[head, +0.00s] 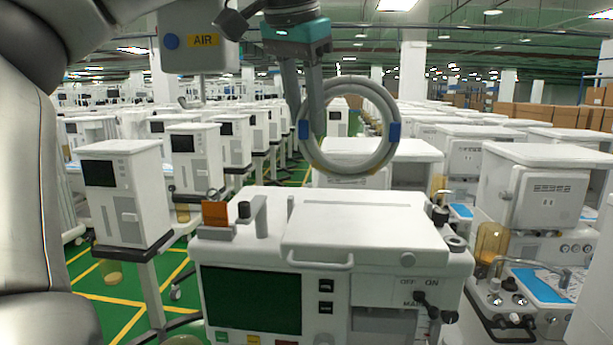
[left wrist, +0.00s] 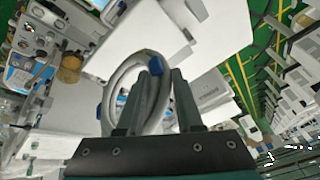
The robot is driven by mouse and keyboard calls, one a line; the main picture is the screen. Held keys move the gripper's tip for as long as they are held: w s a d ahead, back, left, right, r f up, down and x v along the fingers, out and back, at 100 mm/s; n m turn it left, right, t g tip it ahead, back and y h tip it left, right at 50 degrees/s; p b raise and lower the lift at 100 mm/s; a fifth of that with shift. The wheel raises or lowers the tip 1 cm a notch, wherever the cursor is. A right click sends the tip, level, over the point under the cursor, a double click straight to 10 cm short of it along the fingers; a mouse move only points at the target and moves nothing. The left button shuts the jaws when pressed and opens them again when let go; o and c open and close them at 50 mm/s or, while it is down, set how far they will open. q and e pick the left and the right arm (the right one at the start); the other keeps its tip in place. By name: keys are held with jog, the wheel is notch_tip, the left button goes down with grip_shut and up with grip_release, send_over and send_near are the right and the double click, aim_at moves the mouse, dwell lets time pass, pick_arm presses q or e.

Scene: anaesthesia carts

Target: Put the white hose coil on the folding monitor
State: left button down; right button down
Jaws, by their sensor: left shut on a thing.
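The white hose coil (head: 350,168) is a ring with blue bands, hanging upright in the head view. My left gripper (head: 314,128) comes down from above and is shut on the coil's left side, near a blue band. In the left wrist view the coil (left wrist: 124,70) passes at the fingertips (left wrist: 155,75). The nearest cart unit has a dark green screen (head: 250,300) and a flat white top (head: 365,228); it may be the folding monitor, but I cannot tell for certain. The coil is above and beyond this top, apart from it. My right gripper is out of view.
An orange block (head: 215,213) and a grey post (head: 259,216) stand at the left of the near top. A grey box labelled AIR (head: 203,55) hangs at upper left. White carts (head: 122,190) crowd both sides; green floor (head: 100,275) shows at left.

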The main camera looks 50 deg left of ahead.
pick_arm(q)
notch_tip(320, 180, down, 9)
jog(key=shift+f, duration=0.15)
dwell(0.4)
jog(key=c, duration=0.6)
grip_release()
jog(key=shift+f, duration=0.1)
jog(key=shift+o, duration=0.2)
jog(key=v, duration=1.2)
jog(key=shift+d, duration=0.1)
